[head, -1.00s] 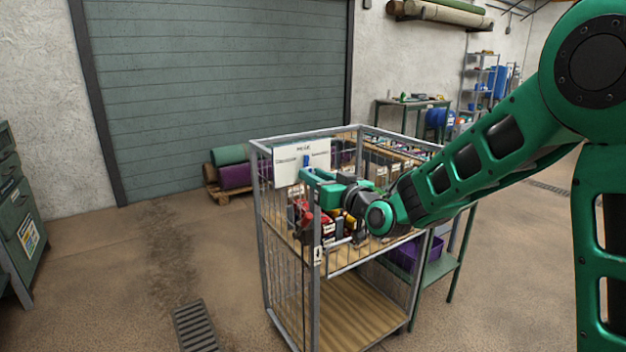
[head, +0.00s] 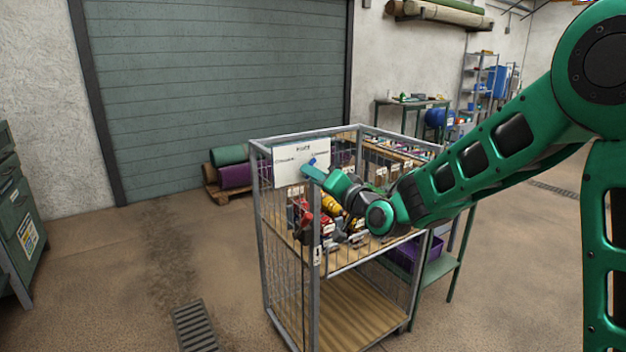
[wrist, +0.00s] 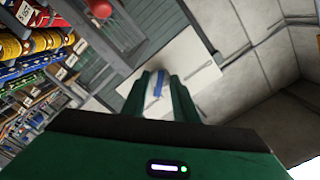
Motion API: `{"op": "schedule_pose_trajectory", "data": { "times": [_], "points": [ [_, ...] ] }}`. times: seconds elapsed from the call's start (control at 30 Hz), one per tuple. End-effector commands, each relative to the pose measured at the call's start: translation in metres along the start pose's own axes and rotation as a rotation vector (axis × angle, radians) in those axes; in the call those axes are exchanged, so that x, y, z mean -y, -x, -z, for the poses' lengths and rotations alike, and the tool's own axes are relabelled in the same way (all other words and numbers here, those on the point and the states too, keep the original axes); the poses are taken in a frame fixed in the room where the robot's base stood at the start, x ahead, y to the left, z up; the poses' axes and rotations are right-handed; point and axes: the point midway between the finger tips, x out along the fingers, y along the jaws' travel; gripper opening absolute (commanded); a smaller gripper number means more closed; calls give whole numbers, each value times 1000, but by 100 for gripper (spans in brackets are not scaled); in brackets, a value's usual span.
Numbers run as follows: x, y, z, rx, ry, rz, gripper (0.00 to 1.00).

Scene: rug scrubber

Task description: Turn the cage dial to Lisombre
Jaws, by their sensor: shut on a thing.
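A white dial board (head: 287,173) hangs on the near left side of the wire cage (head: 262,225). It has a heading and small labels at left and right, too small to read. The blue dial handle (head: 312,162) shows at my gripper's fingertips, in front of the board's right part. My gripper (head: 314,170) is tilted and shut on the handle. In the wrist view the blue dial handle (wrist: 158,85) lies between the two green fingers, with the white board (wrist: 195,72) behind. The fingers hide part of the dial, and I cannot tell which label it points to.
The cage's upper shelf holds red and yellow items (head: 328,204) just below my gripper, and boxes further back. A green side table with a purple bin (head: 402,256) stands right of the cage. The floor at left is clear around a drain grate (head: 196,328).

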Motion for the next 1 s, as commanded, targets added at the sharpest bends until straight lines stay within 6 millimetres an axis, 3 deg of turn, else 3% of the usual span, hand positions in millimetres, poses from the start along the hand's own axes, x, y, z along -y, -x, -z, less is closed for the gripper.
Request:
{"op": "schedule_pose_trajectory", "data": {
  "times": [0.6,0.63,0.7,1.0],
  "points": [
    [-5,1,1,-1,-41,-9,4],
    [-5,1,1,-1,-41,-9,31],
    [-5,1,1,-1,-41,-8,44],
    [-2,2,0,-1,-42,-4,44]
  ]
}}
